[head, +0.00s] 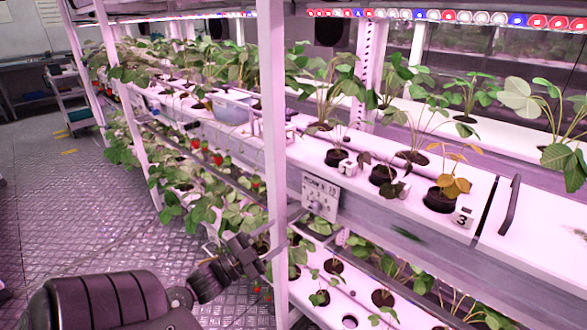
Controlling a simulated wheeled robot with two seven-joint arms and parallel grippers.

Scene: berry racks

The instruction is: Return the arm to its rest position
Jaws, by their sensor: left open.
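My left arm comes in from the lower left and reaches toward the rack post. My left gripper (262,250) is at its end, in front of the leafy lower tier and close to the white post (273,150). Its fingers are apart and I see nothing held between them. I cannot tell whether the fingers touch the post or the leaves. My right gripper is not in view.
Berry plants stand in holes along the white upper trough (320,165). Red berries (217,160) hang over the middle of the rack. A number 3 marker (462,218) sits by a yellowing plant (455,185). The patterned metal floor (70,215) is clear on the left.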

